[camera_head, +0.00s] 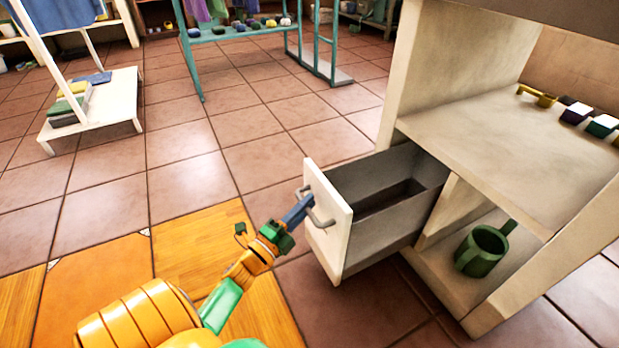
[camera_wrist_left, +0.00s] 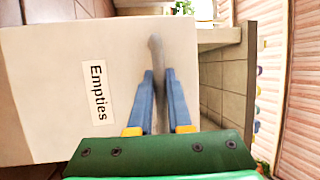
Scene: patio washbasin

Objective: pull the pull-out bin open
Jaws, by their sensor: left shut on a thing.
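The pull-out bin (camera_head: 378,222) stands part-way out of the cream cabinet, with its grey inside open to view and nothing seen in it. Its white front panel (camera_head: 328,222) carries a grey bar handle (camera_head: 322,221). My left gripper (camera_head: 304,208) is at the handle with its blue fingers shut on it. In the left wrist view the white front panel (camera_wrist_left: 60,60) bears an "Empties" label (camera_wrist_left: 98,88), and the blue fingers (camera_wrist_left: 160,88) close around the grey handle (camera_wrist_left: 156,50). My right gripper is not in view.
The cabinet (camera_head: 500,140) holds a green watering can or mug (camera_head: 482,250) on its lower shelf and small coloured items (camera_head: 577,113) above. A white low rack (camera_head: 105,105) and a teal rack (camera_head: 245,35) stand farther back. Tiled floor between is clear.

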